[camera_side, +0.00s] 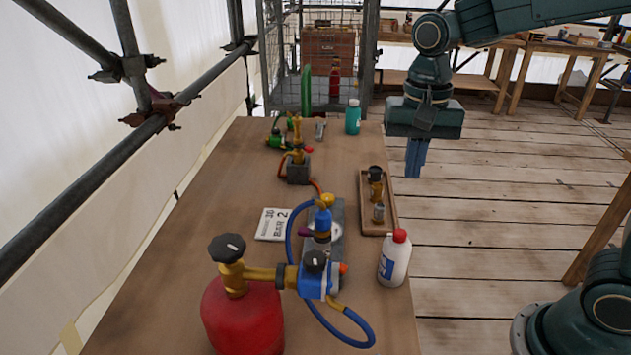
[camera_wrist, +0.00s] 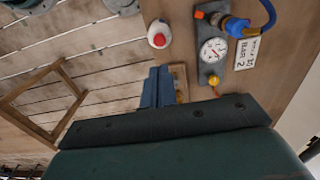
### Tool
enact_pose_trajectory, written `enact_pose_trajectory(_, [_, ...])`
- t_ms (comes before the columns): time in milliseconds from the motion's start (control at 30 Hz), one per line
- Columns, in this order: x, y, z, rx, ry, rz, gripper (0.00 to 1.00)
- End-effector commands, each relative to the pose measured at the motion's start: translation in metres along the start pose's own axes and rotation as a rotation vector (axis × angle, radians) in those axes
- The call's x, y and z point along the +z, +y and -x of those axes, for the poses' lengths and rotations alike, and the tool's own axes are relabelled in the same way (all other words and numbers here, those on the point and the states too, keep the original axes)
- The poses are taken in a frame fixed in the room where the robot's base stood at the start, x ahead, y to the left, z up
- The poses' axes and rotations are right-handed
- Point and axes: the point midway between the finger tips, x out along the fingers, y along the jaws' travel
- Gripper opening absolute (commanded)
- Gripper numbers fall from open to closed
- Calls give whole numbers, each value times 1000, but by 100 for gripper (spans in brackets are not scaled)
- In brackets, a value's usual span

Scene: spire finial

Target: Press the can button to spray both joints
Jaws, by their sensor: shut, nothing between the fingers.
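My gripper (camera_side: 414,176) is shut and empty, pointing down in the air to the right of the table's far half. Its blue fingers (camera_wrist: 160,70) are together in the wrist view. A white bottle with a red cap (camera_side: 392,262) stands at the table's right edge; its top shows in the wrist view (camera_wrist: 158,38). A teal bottle (camera_side: 353,117) stands at the far end. I cannot tell which container is the can. Brass fittings with a blue regulator (camera_side: 318,277) join a red cylinder (camera_side: 240,318). More brass fittings (camera_side: 297,157) stand on a dark block.
A wooden tray (camera_side: 391,190) holds a brass part (camera_side: 375,183) and a small container (camera_side: 379,212). A gauge (camera_wrist: 213,50) sits on a grey plate, beside a printed card (camera_side: 272,224). A blue hose (camera_side: 345,212) loops over the table. Bare tabletop lies at the left.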

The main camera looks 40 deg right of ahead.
Motion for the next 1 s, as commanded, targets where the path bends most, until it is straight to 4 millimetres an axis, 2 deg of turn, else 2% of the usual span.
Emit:
enact_pose_trajectory(700, [1,1,-103,4,-3,0,0])
enact_pose_trajectory(1000, [0,0,-121,1,0,0,0])
